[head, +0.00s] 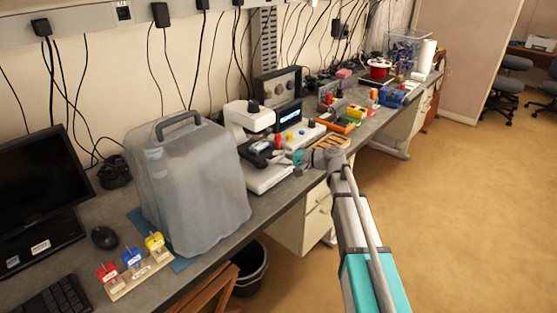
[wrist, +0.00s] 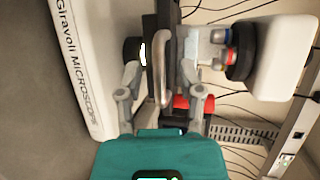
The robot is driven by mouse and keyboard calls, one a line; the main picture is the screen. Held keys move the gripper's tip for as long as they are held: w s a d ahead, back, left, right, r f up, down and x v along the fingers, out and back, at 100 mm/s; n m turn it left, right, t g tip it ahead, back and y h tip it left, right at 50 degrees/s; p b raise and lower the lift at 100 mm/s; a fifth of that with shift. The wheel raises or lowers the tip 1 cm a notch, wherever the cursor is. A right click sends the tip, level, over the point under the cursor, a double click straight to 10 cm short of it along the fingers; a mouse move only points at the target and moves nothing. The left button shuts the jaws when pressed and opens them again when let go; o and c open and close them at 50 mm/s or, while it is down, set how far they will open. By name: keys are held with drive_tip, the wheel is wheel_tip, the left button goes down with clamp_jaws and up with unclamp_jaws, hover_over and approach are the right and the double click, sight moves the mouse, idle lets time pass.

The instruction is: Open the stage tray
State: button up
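The white microscope (head: 248,116) stands on the bench, its base (head: 270,177) toward the front edge. The base also shows in the wrist view (wrist: 78,60), lettered "Giravoli MICROSCOPE". Its dark stage tray (wrist: 177,30) has a curved grey metal handle (wrist: 157,75). In the wrist view my gripper (wrist: 160,82) is open, with one finger on each side of the handle and visible gaps between. In the head view my gripper (head: 302,158) is at the microscope's right front side. How far the tray is out cannot be told.
A large cloudy plastic cover (head: 190,175) with a black handle stands left of the microscope. A small rack with coloured tags (head: 135,270) is near the front edge. Instruments and an orange tray (head: 338,124) crowd the bench to the right. The floor right of my arm is clear.

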clamp_jaws()
